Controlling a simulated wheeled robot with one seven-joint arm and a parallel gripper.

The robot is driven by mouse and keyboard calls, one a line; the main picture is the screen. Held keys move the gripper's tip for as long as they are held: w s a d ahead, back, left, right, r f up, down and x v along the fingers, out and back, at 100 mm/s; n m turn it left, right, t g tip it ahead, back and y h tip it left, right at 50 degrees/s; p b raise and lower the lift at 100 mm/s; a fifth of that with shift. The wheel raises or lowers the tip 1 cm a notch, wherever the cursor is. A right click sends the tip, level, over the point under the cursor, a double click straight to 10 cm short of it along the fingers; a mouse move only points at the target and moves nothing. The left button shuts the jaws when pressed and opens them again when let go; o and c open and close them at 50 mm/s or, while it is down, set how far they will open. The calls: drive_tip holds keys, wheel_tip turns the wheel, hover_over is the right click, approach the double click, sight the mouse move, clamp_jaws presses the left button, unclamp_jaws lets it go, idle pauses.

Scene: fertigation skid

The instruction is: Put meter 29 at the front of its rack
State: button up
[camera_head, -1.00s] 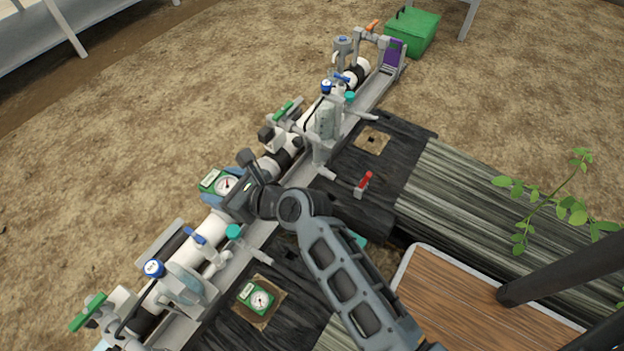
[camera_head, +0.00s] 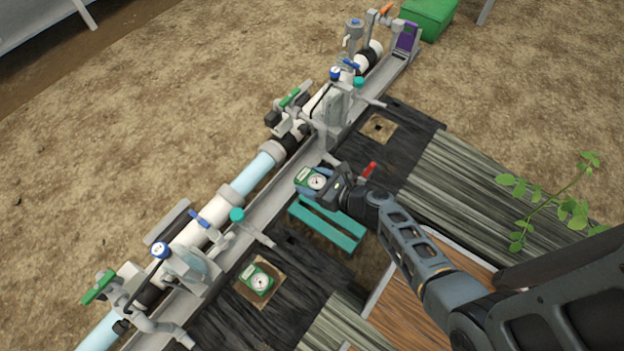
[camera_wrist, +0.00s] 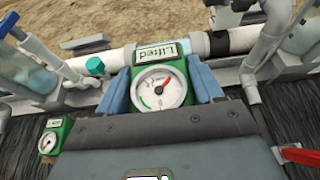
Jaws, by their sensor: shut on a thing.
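My gripper (camera_head: 318,184) is shut on a green meter (camera_wrist: 160,86) with a round white dial and red needle; the meter also shows in the head view (camera_head: 309,179). Blue-grey fingers clasp its two sides in the wrist view. The label above its dial appears upside down there, and I cannot surely read its number. The meter is held above the far end of a teal slatted rack (camera_head: 327,224), between the pipe line and the dark boards. The rack's far end is partly hidden by the meter and gripper.
A second green meter (camera_head: 259,281) sits on a square plate in the near dark boards; it shows in the wrist view (camera_wrist: 52,138). The pipe line (camera_head: 262,165) with valves runs along the left. A red-handled lever (camera_head: 368,172) stands close to my gripper. A leafy plant (camera_head: 566,208) is at right.

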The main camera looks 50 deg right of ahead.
drive_tip(key=b, duration=1.1)
hover_over(312, 205)
drive_tip(key=s+a, duration=0.1)
drive_tip(key=shift+f, duration=5.9)
drive_tip(key=shift+a, duration=0.1)
drive_tip(key=shift+f, duration=0.2)
drive_tip(key=shift+f, duration=0.35)
drive_tip(key=shift+f, duration=0.2)
drive_tip(key=shift+f, duration=0.35)
drive_tip(key=shift+f, duration=0.45)
drive_tip(key=shift+f, duration=0.35)
drive_tip(key=shift+f, duration=0.1)
